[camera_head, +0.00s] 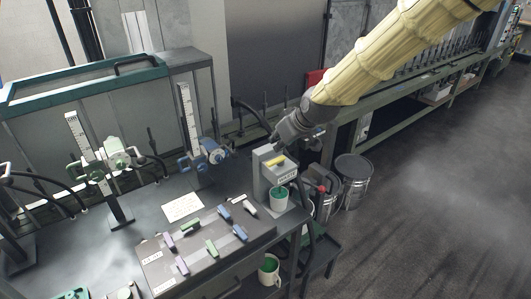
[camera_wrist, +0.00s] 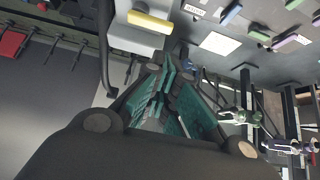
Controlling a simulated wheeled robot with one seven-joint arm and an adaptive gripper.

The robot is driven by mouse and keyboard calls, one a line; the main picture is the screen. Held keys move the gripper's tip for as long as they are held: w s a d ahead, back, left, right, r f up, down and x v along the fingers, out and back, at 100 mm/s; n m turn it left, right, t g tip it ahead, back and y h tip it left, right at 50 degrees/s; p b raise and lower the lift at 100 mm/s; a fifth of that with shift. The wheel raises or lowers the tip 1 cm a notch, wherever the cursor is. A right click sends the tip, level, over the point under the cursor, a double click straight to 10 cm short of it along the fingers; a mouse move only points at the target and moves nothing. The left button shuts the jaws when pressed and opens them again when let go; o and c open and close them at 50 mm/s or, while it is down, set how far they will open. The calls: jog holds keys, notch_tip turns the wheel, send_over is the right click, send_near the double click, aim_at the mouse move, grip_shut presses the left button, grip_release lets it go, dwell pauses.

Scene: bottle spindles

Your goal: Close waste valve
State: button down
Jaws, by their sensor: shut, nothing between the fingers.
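The waste unit is a grey box (camera_head: 264,180) with a label on its front that seems to read WASTE. A yellow handle (camera_head: 275,160) lies across its top. In the wrist view the yellow handle (camera_wrist: 150,21) is at the upper left, on the grey box (camera_wrist: 140,40). My gripper (camera_head: 276,144) is just behind and above the box in the head view. In the wrist view my gripper (camera_wrist: 168,72) shows teal finger pads drawn together, empty, with the handle beyond the fingertips. Whether the fingers touch the box cannot be told.
Metal drums (camera_head: 352,180) stand to the right. A panel with several coloured handles (camera_head: 205,245) lies left, near a paper sheet (camera_head: 183,207). A blue spindle stand (camera_head: 196,130) rises behind.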

aim_at(276, 163)
jog(key=shift+f, duration=0.1)
jog(key=shift+p+x, duration=1.8)
jog(key=shift+x, duration=3.15)
